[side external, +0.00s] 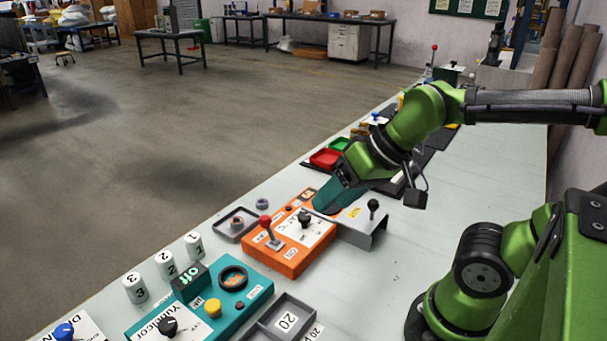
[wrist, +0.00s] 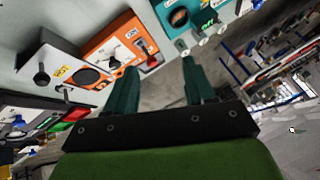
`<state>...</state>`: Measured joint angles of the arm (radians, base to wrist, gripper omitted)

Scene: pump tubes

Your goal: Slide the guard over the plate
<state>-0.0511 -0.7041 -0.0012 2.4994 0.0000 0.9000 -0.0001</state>
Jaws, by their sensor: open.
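The guard (side external: 358,218) is a grey bent sheet with a black knob on top and a yellow label. It stands at the right end of an orange unit (side external: 290,262); the wrist view shows the guard (wrist: 58,62) at upper left, beside the orange unit (wrist: 105,40). A white plate (side external: 316,232) with a black knob lies on the orange unit's top, and I cannot tell if this is the task's plate. My gripper (side external: 325,205) is open with teal fingers, above the unit's far right end.
A red-knobbed lever (side external: 267,228) rises from the orange unit. A teal unit (side external: 205,305) stands nearer, with numbered white cylinders (side external: 167,265) beside it. A grey tray (side external: 285,320) lies in front. Red and green bins (side external: 327,158) stand behind. The bench is clear right of the guard.

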